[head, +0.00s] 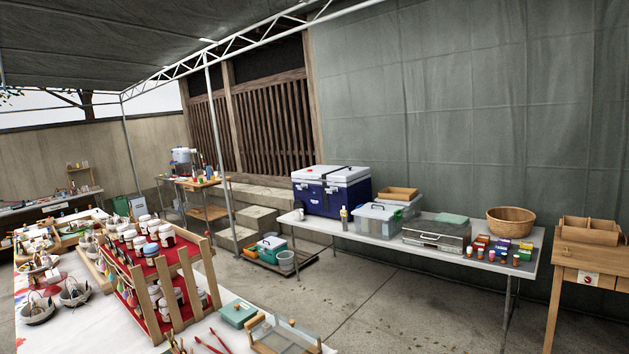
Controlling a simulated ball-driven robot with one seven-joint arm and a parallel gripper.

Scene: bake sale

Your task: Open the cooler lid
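A large blue cooler (331,199) with a white lid (331,174) stands at the left end of a white folding table (396,242) against the back wall. Its lid looks shut, with dark straps or handles across it. My gripper is not in view.
The white table also holds a clear plastic bin (377,219), a silver case (436,233) and a wicker basket (511,222). A display table (90,327) with a wooden jar rack (165,268) fills the front left. Bare concrete floor (385,300) lies between the tables.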

